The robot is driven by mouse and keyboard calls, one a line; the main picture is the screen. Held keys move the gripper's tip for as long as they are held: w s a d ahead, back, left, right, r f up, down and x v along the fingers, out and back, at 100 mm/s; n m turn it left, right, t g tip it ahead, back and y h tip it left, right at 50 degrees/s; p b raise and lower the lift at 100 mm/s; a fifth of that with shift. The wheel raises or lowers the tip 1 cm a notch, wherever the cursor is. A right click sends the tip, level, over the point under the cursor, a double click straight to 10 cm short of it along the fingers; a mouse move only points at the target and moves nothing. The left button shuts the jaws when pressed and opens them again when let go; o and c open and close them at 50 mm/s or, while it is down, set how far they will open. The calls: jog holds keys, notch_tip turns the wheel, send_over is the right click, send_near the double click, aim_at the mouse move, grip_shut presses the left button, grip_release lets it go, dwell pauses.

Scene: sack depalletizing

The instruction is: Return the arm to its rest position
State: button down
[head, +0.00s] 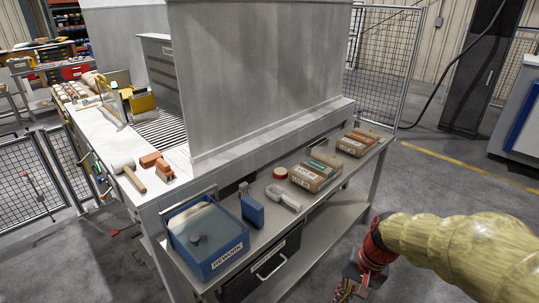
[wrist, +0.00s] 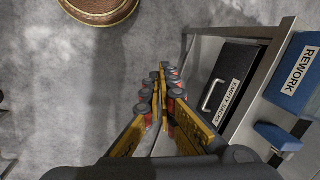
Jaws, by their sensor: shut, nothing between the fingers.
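My arm, in a yellow ribbed cover, reaches in from the right of the head view. My gripper (head: 346,290) hangs at its end, low in front of the bench (head: 345,190) and clear of it, partly cut off by the bottom edge. In the wrist view my gripper (wrist: 160,72) has its two yellow fingers together at the tips, over bare grey floor. Nothing is held between them.
The bench carries a blue REWORK bin (head: 212,268), a blue block-shaped item (head: 252,210) and brown sacks (head: 315,176). A dark drawer (wrist: 222,84) lies right of my fingers. A brown rounded object (wrist: 100,10) is on the floor. Floor (head: 450,180) right of the bench is clear.

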jog(key=s+r+n+t+h, duration=0.2)
jog(key=s+r+n+t, duration=0.2)
jog(key=s+r, duration=0.7)
notch_tip(320, 180, up, 5)
jog(key=shift+s+d+f+n+t+h, duration=0.2)
jog(key=shift+s+n+t+h, duration=0.15)
jog(key=shift+t, duration=0.35)
